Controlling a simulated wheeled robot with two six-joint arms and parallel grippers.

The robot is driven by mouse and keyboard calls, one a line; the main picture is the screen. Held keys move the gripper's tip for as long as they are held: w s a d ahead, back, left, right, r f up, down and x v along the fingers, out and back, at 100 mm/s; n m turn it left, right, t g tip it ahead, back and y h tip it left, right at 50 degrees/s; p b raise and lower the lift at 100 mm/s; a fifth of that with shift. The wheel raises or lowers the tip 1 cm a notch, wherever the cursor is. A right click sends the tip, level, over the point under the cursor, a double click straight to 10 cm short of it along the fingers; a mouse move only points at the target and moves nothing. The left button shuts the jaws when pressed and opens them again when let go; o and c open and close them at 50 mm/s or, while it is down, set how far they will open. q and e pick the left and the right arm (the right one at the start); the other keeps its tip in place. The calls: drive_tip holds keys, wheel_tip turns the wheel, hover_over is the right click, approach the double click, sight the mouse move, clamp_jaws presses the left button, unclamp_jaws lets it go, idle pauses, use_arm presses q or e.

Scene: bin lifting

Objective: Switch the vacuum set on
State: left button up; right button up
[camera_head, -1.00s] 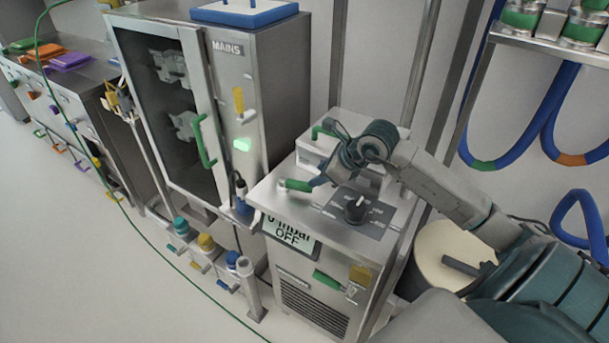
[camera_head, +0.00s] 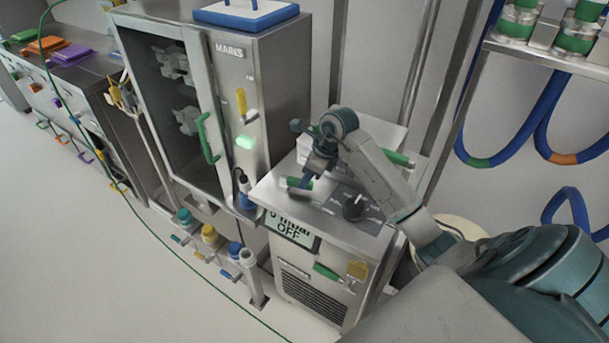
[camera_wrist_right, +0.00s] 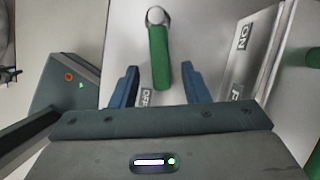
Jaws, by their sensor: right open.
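The vacuum set (camera_head: 310,268) is a steel cabinet whose tilted display (camera_head: 291,231) reads "0 mbar" and "OFF". A green-handled lever (camera_head: 297,183) lies on its top near the left edge. My right gripper (camera_head: 304,184) is open, pointing down at this lever and partly hiding it. In the right wrist view, the green handle (camera_wrist_right: 159,58) reaches in between the two blue fingers (camera_wrist_right: 160,88), with gaps on both sides. Labels near it are only partly readable. My left gripper is out of view.
A black rotary knob (camera_head: 354,207) stands right of the lever. A second green handle (camera_head: 398,159) is behind it, beside my arm. The tall MAINS cabinet (camera_head: 282,70) stands close on the left, with a lit green button (camera_head: 246,142). A green cable crosses the floor.

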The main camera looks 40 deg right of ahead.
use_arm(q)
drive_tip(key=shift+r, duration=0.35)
use_arm(e)
drive_tip(key=shift+x, duration=1.2)
drive_tip(key=shift+d, duration=0.1)
